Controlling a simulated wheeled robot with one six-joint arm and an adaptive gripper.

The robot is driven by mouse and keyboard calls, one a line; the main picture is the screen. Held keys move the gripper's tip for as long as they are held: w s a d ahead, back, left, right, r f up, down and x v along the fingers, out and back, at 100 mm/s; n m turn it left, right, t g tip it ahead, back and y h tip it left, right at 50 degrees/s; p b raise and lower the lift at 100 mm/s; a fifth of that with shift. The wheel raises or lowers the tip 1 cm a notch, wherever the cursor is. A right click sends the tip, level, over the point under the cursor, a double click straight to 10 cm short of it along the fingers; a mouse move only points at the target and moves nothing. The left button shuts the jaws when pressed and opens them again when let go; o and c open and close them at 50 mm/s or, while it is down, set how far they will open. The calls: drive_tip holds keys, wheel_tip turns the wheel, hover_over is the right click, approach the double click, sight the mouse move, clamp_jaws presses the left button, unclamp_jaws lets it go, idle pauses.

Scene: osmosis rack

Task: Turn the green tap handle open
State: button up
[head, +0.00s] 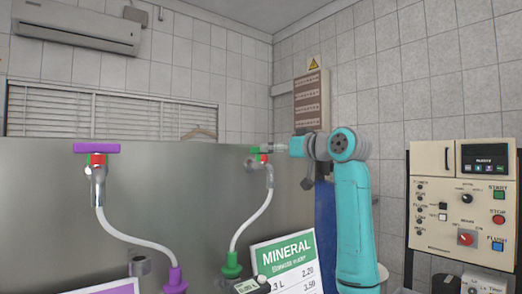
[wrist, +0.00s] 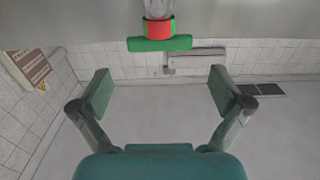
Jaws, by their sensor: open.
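The green tap handle (head: 255,149) is a short bar on a tap with a red and green collar, on the grey panel in the head view. It also shows at the top middle of the wrist view (wrist: 160,44), lying across the picture. My gripper (head: 277,147) is just right of this tap in the head view. In the wrist view my gripper (wrist: 159,88) is open and empty, its two pads spread wide. The handle appears centred between the pads but above them in that picture, with no visible contact. Part of the tap is hidden at the wrist view's edge.
A second tap with a purple handle (head: 97,148) is at the left. A white hose (head: 254,222) runs down from the green tap to a green fitting (head: 231,266). A MINERAL sign (head: 287,255) stands below my arm. A control panel (head: 462,205) is at the right.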

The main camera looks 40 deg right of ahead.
drive_tip(key=w, duration=0.7)
drive_tip(key=shift+w+a, duration=0.1)
drive_tip(key=shift+w, duration=0.2)
drive_tip(key=c, duration=0.8)
